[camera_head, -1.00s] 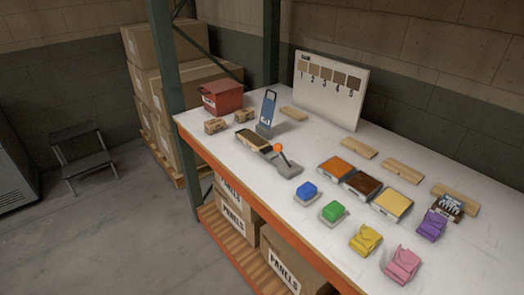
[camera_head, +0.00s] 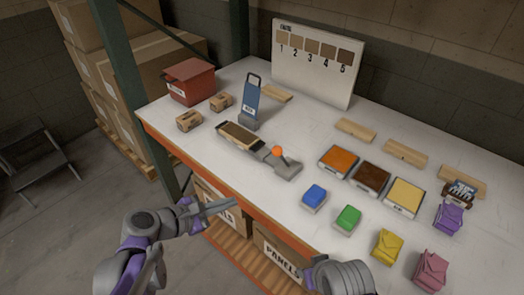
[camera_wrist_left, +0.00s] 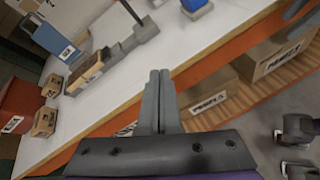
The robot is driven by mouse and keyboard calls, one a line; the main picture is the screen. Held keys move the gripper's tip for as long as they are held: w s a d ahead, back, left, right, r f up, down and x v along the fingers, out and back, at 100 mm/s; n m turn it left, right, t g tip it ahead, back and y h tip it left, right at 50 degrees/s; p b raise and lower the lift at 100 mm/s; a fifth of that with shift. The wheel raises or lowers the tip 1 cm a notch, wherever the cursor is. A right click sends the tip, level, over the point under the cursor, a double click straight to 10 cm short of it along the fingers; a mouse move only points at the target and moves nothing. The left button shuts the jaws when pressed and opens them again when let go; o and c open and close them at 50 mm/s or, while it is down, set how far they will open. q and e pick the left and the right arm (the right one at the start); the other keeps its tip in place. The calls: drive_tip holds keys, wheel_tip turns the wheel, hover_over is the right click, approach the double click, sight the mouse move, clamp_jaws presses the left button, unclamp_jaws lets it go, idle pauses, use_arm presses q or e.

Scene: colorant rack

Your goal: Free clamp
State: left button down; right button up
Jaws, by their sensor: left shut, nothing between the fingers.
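The grey clamp (camera_head: 283,168) lies on the white bench, with an upright lever topped by an orange ball (camera_head: 277,150). A flat brown-topped panel (camera_head: 240,138) lies in the grey holder joined to the clamp's left side. The clamp and the panel (camera_wrist_left: 90,72) also show in the left wrist view. My left gripper (camera_head: 222,205) is in front of the bench's orange front edge, apart from the clamp. Its fingers (camera_wrist_left: 158,95) are shut together and empty. Part of my right arm shows at the bottom of the head view, but its fingers are not visible.
A red bin (camera_head: 190,82), two small cartons (camera_head: 189,121) and a blue stand (camera_head: 250,103) are left of the clamp. Blue (camera_head: 314,196) and green (camera_head: 347,218) buttons and colour trays (camera_head: 338,161) are to its right. A green rack post (camera_head: 128,90) stands at the bench's left.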

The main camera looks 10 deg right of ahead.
use_arm(q)
drive_tip(key=w+r+n, duration=0.1)
drive_tip(key=w+d+r+n+h, duration=0.1)
drive_tip(key=w+r+n+t+h, duration=0.1)
drive_tip(key=shift+w+d+n, duration=0.25)
drive_tip(key=shift+d+n, duration=0.05)
drive_tip(key=shift+n, duration=0.1)
approach(282, 157)
drive_tip(key=f, duration=0.1)
drive_tip(key=w+d+f, duration=0.1)
drive_tip(key=w+f, duration=0.1)
drive_tip(key=f, duration=0.1)
drive_tip(key=shift+d+p, duration=0.2)
drive_tip(key=shift+p, duration=0.2)
drive_tip(key=shift+w+d+r+p, duration=0.15)
drive_tip(key=shift+w+d+r, duration=0.15)
drive_tip(key=shift+d, duration=0.2)
drive_tip(key=shift+w+d+r+p, duration=0.15)
drive_tip(key=shift+d+r, duration=0.15)
drive_tip(key=shift+d, duration=0.2)
drive_tip(key=shift+w+d+r+p, duration=0.15)
drive_tip(key=shift+w+d+r, duration=0.15)
drive_tip(key=shift+d, duration=0.2)
drive_tip(key=shift+d+r, duration=0.1)
drive_tip(key=shift+r, duration=0.1)
